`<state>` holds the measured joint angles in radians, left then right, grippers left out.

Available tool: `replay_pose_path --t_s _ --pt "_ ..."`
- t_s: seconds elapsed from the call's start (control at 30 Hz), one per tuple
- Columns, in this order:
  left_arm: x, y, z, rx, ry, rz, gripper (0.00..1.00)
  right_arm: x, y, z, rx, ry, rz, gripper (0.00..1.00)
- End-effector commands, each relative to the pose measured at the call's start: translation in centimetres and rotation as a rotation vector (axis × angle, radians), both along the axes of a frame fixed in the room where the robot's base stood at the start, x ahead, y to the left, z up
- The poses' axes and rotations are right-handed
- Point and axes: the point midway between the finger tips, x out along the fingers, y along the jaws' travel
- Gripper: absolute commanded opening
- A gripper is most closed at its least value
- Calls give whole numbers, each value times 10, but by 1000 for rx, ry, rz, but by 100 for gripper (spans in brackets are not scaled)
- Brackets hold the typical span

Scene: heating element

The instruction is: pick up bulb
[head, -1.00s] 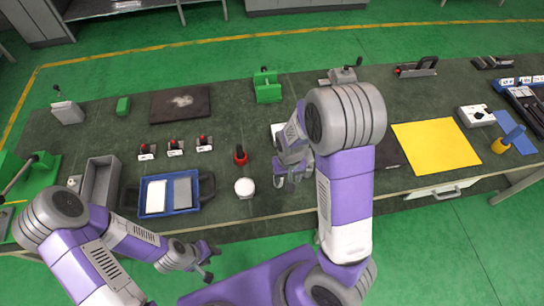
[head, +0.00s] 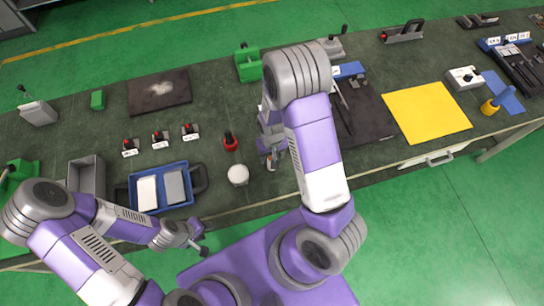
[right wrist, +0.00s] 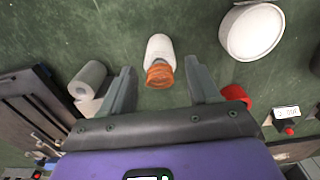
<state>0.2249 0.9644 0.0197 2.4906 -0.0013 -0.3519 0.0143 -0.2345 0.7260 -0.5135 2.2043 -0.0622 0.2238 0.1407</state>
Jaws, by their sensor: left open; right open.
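The bulb (right wrist: 160,58), a white body with an orange-copper base, lies on the dark green table in the right wrist view. My right gripper (right wrist: 161,76) is open and empty, its two fingers on either side of the bulb's base end, with visible gaps on both sides. In the head view my right gripper (head: 271,152) is over the table near its front edge, and I cannot make out the bulb there beneath the arm. My left gripper (head: 203,243) is open and empty in front of the table edge.
A white round piece (head: 238,174) lies left of my right gripper, with a red-topped part (head: 230,141) behind it. A grey roll (right wrist: 88,80) lies left of the fingers in the wrist view. A blue tray (head: 160,209) and yellow mat (head: 426,111) are farther off.

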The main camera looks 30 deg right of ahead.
Motion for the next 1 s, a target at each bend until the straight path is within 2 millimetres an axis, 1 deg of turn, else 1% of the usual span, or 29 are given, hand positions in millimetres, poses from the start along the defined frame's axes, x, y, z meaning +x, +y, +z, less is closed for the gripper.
replay_pose_path --t_s 0.17,0.27,0.53,0.57,0.73,0.83,0.93,1.0 --pt "0 0 0 0 0 0 43 0 0 0 0 -1 0 61" --pt "0 0 0 0 0 0 43 0 0 0 0 -1 0 47" --pt "0 0 0 0 0 0 43 0 0 0 0 -1 -1 6" --pt "0 0 0 0 0 0 43 0 0 0 0 -1 -1 4" --pt "0 0 0 0 0 0 43 0 0 1 0 -1 -1 4" --pt "0 0 1 0 0 0 43 0 0 5 0 -2 -1 4" --pt "0 0 2 0 0 0 43 1 0 18 0 -5 1 4" --pt "0 0 4 0 0 0 43 1 1 32 2 -7 0 4"
